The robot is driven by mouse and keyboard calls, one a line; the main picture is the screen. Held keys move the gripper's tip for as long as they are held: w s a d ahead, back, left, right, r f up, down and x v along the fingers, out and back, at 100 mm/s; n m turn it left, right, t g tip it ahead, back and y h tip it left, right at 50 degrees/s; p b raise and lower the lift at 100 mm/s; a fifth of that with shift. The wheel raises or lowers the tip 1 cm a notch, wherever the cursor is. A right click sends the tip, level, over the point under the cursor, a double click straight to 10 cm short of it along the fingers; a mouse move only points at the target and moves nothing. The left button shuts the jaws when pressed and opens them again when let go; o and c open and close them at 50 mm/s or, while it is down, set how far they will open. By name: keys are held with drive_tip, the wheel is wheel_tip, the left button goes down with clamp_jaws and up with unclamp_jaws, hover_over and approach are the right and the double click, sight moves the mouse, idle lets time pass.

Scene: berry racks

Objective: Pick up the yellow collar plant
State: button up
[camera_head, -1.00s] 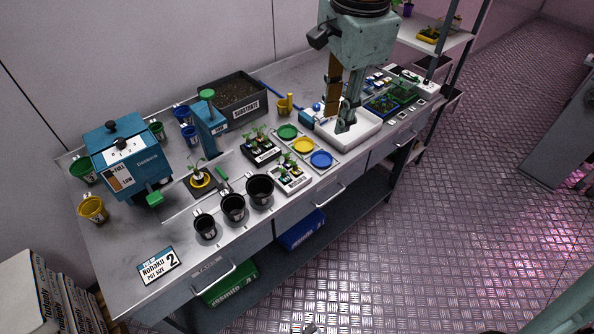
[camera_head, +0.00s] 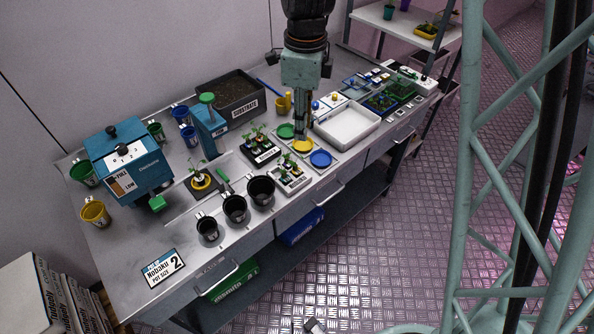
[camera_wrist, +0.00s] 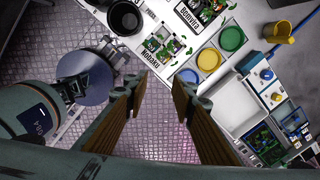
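The yellow collar plant (camera_head: 200,182) is a small green seedling with a yellow ring round its base. It stands on a dark square pad on the bench, left of centre in the head view. I cannot make it out in the wrist view. My gripper (camera_head: 301,136) points down over the coloured discs, well to the right of the plant. In the wrist view my gripper (camera_wrist: 160,82) has its two brown-padded fingers wide apart, with nothing between them.
Yellow (camera_head: 303,146), green (camera_head: 286,131) and blue (camera_head: 320,158) discs lie below my gripper. A blue machine (camera_head: 130,165) stands left of the plant. A white tray (camera_head: 347,125) is at right.

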drive_tip(key=f, duration=0.1)
drive_tip(key=w+a+f+m, duration=0.1)
drive_tip(key=f, duration=0.1)
drive_tip(key=w+a+f+m, duration=0.1)
drive_tip(key=shift+w+a+f+p, duration=0.1)
drive_tip(key=shift+w+f+p, duration=0.15)
drive_tip(key=shift+p, duration=0.15)
hover_over(296, 165)
drive_tip(key=shift+a+f, duration=0.15)
drive_tip(key=shift+f, duration=4.15)
drive_tip(key=shift+f, duration=0.15)
drive_tip(key=shift+w+f, duration=0.1)
drive_tip(key=shift+f, duration=2.4)
drive_tip(key=shift+c, duration=0.9)
clamp_jaws()
